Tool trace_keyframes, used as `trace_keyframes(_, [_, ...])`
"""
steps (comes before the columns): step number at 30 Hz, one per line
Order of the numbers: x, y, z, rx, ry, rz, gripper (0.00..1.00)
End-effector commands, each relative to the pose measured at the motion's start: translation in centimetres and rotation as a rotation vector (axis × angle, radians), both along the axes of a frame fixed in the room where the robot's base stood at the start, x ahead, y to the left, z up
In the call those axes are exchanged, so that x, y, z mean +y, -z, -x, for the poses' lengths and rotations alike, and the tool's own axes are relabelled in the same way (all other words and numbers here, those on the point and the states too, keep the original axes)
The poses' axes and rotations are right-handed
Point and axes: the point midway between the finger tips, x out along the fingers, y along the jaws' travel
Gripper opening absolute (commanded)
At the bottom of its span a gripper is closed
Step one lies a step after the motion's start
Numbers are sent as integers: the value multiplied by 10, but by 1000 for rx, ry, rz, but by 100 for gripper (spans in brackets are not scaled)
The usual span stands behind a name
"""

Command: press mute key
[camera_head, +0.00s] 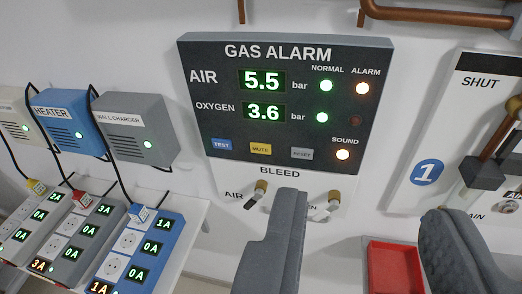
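The gas alarm panel (290,58) is on the wall in the upper middle. Its yellow MUTE key (261,149) sits in the lower row, between the blue TEST key (221,144) and the grey RESET key (302,154). The left fingertip is below the keys, apart from the MUTE key in the picture. Nothing shows between the fingers except the background.
Below the panel are the bleed valves (261,187), partly behind the left finger. A red tray (392,268) shows between the fingers. A valve board with a lever (495,135) is at right. Chargers (142,130) and socket strips (140,250) with cables are at left. Copper pipes run above.

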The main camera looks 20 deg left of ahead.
Motion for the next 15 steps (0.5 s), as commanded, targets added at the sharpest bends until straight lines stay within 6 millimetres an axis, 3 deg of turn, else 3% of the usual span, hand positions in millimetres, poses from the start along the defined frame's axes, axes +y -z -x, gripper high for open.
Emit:
trace_keyframes(1, [0, 0, 0, 0, 0, 0, 25])
trace_keyframes(4, [0, 0, 0, 0, 0, 0, 0])
trace_keyframes(15, [0, 0, 0, 0, 0, 0, 0])
